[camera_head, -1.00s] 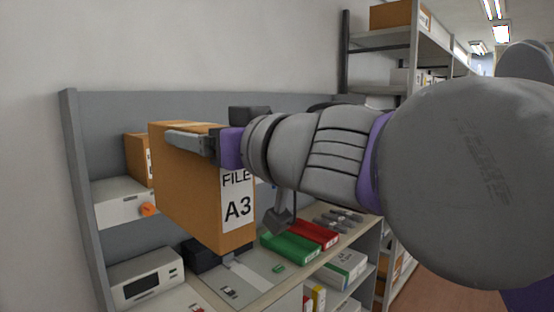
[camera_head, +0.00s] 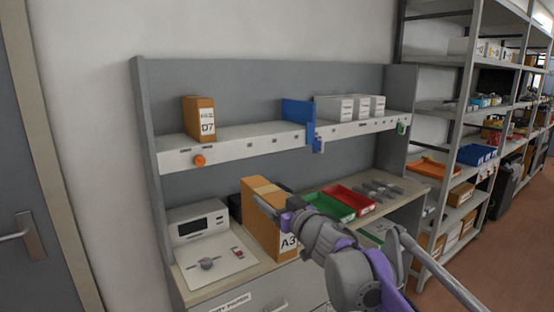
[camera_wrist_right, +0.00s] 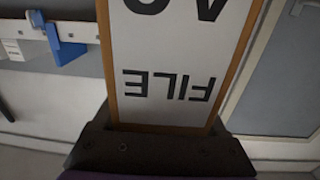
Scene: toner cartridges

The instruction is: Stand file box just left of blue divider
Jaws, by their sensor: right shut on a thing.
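The orange-brown file box (camera_head: 262,222) with the A3 label is upright in front of the workbench shelf, just above or at the worktop; contact cannot be told. My right gripper (camera_head: 272,208) is shut on its upper part. In the right wrist view the box's FILE label (camera_wrist_right: 170,85) fills the middle, close to the jaws. The blue divider (camera_head: 297,111) stands on the raised shelf (camera_head: 235,144), left of several white boxes. It also shows at the upper left of the right wrist view (camera_wrist_right: 66,45). My left gripper is not in view.
Another file box, marked D7 (camera_head: 200,119), stands on the shelf's left part. The shelf between it and the divider is clear. A grey device (camera_head: 198,226), a green tray (camera_head: 328,205) and a red tray (camera_head: 348,198) are on the worktop.

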